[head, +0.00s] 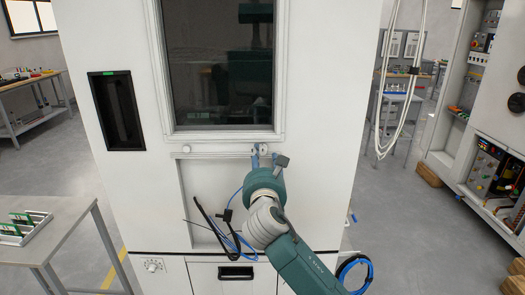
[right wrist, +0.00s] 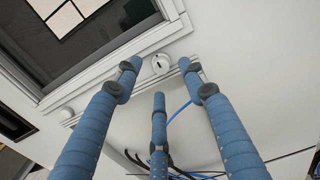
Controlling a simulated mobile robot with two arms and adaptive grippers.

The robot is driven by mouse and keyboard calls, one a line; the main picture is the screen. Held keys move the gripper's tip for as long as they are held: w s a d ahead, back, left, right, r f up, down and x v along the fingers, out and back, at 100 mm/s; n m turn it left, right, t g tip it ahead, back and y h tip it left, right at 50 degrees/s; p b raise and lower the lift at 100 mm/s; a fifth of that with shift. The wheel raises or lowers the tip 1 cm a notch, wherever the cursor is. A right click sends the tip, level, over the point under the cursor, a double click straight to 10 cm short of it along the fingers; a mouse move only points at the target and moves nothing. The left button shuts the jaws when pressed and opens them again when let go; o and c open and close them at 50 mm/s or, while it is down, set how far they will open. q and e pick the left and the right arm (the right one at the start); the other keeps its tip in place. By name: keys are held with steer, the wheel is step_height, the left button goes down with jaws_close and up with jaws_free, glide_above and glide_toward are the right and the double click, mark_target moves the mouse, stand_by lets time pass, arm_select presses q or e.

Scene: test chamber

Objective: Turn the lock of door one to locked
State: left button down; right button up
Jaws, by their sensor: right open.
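The white test chamber (head: 330,60) fills the middle of the head view, with a dark window (head: 218,60) in its door. A small round lock (head: 265,150) sits below the window's right corner; in the right wrist view this lock (right wrist: 161,64) has a dark slot. A second round knob (head: 186,149) sits below the left corner, also in the right wrist view (right wrist: 66,114). My right gripper (head: 262,158) is open, its blue fingers (right wrist: 159,82) spread around the slotted lock, with no clear contact. No label tells which door the lock belongs to. My left gripper is out of view.
Blue and black cables (head: 228,232) hang in the recess below the locks. A dark recessed panel (head: 117,110) is at the left. A table with a tray (head: 22,228) stands at the left front, an open cabinet (head: 480,120) at the right. Floor shows between them.

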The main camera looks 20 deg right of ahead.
mark_target(263, 151)
steer(key=shift+x, duration=2.2)
steer(key=shift+c, duration=0.5)
